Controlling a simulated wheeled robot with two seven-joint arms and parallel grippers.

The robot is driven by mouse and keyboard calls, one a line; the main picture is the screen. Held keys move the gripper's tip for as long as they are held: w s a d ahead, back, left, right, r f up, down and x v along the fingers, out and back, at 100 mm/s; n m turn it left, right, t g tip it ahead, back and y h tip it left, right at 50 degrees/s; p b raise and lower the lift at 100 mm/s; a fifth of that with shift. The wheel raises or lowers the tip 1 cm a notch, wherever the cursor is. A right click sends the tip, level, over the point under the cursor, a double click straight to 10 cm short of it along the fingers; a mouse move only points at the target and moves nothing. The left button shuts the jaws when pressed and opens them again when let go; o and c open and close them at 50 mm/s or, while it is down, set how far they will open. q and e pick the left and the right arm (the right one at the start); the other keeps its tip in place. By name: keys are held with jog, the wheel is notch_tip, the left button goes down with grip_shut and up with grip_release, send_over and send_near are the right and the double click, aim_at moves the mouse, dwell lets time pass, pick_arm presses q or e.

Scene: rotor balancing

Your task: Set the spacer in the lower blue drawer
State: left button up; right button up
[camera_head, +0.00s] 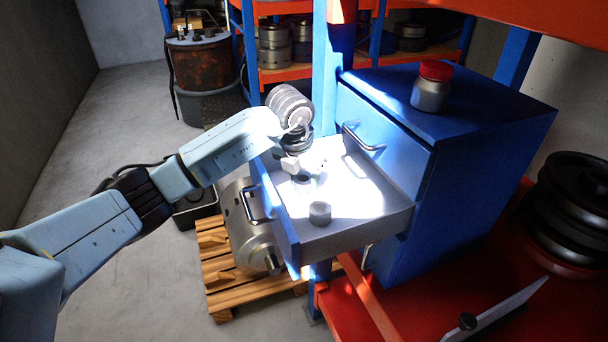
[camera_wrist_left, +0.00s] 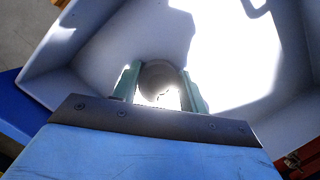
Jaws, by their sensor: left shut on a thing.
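The lower blue drawer (camera_head: 290,233) is pulled out of the blue cabinet, below a shut upper drawer (camera_head: 385,125). My left gripper (camera_head: 297,168) is inside the open drawer, toward its left end, shut on a small grey round piece (camera_head: 303,183), which looks like the spacer. In the left wrist view the round piece (camera_wrist_left: 158,78) sits between the two green fingers (camera_wrist_left: 160,88), over the pale drawer floor. I cannot tell whether it touches the floor. A second small grey cylinder (camera_head: 320,212) stands in the drawer nearer the front. My right gripper is out of view.
A red-lidded jar (camera_head: 431,86) stands on the cabinet top. Dark discs (camera_head: 575,205) are stacked at the right on the red surface. A large metal rotor (camera_head: 245,225) is on a wooden pallet (camera_head: 220,275) below the drawer. Glare covers the drawer's middle.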

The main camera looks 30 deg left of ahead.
aim_at(297, 195)
pick_arm(q)
jog(key=o, duration=1.1)
jog(key=shift+f, duration=0.1)
jog(key=shift+o, duration=0.2)
jog(key=v, duration=1.2)
jog(key=shift+b, duration=0.3)
jog(key=shift+s, duration=0.1)
